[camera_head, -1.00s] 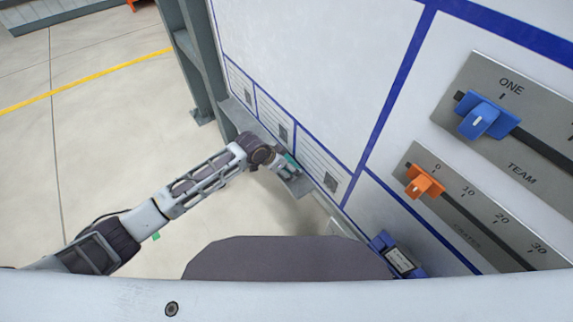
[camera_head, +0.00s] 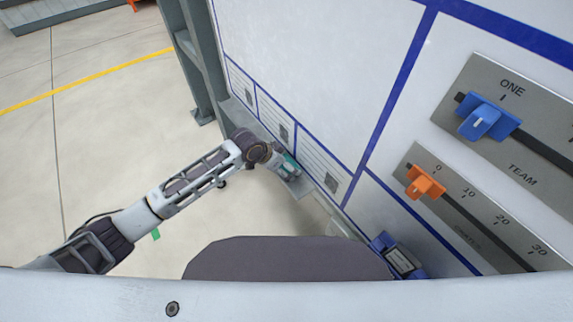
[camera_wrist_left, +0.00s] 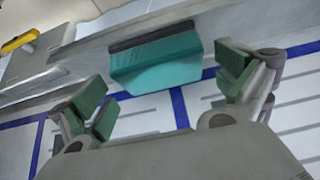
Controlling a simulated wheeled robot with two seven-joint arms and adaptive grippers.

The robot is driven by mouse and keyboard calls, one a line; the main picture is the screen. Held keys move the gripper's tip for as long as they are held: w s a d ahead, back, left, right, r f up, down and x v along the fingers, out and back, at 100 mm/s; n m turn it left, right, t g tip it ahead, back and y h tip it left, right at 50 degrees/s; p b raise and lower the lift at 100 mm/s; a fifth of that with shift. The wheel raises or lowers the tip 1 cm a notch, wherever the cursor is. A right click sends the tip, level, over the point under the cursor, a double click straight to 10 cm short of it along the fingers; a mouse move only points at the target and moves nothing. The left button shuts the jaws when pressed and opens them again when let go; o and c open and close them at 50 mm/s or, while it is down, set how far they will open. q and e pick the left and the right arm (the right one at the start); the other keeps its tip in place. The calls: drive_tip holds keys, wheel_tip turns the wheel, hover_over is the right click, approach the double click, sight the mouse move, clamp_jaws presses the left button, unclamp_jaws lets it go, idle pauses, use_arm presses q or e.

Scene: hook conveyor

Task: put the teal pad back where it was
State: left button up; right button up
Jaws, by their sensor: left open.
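The teal pad (camera_wrist_left: 155,65), with a dark strip along its upper edge, rests against the grey ledge at the foot of the whiteboard in the left wrist view. In the head view a bit of the teal pad (camera_head: 291,162) shows beside my left gripper (camera_head: 287,170). In the left wrist view my left gripper (camera_wrist_left: 162,85) is open. Its two green-padded fingers stand to either side of the pad with visible gaps, and the pad is just ahead of them. My right gripper is not in view.
The whiteboard (camera_head: 310,60) with blue lines rises to the right of the arm. It carries a blue slider (camera_head: 485,118) and an orange slider (camera_head: 425,184). A blue-and-dark object (camera_head: 398,258) sits low on it. A grey post (camera_head: 195,60) stands at left; open floor lies left.

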use_arm(q)
drive_tip(key=v, duration=0.9)
drive_tip(key=shift+r, duration=0.3)
drive_tip(key=shift+s+a, duration=0.1)
idle(0.4)
